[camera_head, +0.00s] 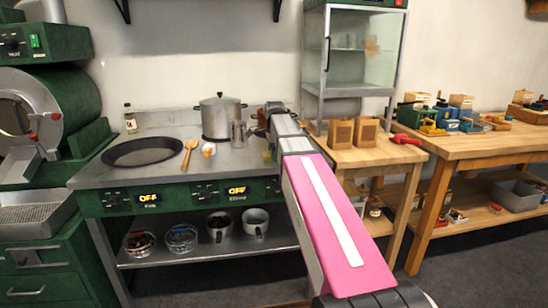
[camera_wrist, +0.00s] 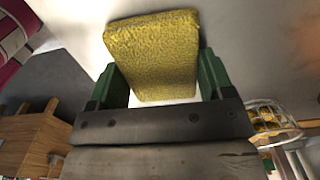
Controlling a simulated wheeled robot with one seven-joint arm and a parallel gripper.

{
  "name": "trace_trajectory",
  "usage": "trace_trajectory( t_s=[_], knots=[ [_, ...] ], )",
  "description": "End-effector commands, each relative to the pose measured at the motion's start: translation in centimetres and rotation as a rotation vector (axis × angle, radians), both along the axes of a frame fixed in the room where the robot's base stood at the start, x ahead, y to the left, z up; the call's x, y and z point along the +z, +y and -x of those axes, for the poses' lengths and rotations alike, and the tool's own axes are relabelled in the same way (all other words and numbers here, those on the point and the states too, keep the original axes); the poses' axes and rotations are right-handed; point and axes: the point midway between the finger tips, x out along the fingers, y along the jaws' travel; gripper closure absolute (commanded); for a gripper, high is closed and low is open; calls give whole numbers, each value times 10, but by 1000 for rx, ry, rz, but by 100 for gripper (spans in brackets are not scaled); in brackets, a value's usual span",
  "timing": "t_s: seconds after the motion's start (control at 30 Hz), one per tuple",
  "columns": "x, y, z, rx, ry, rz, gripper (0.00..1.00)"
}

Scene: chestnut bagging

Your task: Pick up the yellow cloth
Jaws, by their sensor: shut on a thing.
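The yellow cloth (camera_wrist: 153,55) shows in the wrist view as a thick, textured pad between the two green fingers of my gripper (camera_wrist: 158,88). My gripper is shut on it, with a finger at each side. The wall lies behind the cloth in that view. In the head view my pink arm reaches toward the back right of the steel counter, and its end hides the gripper and the cloth almost fully.
The steel counter (camera_head: 165,185) bears a black pan (camera_head: 143,152), a wooden spoon (camera_head: 187,155), a lidded pot (camera_head: 220,117) and a small metal pitcher (camera_head: 238,134). Two paper bags (camera_head: 341,134) stand on a wooden table, close right of my arm, below a glass cabinet (camera_head: 360,50).

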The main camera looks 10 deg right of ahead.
Motion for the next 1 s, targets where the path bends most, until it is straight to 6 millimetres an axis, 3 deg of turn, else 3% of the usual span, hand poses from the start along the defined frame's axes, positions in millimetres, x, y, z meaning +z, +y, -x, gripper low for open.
trace_trajectory(
  t_s=[0.37,0.6,0.8,1.0],
  knots=[
    [9,0,0,0,0,0,49],
    [44,0,-1,0,-2,0,49],
    [69,30,43,3,-3,0,49],
    [92,52,72,2,-1,0,49]
  ],
)
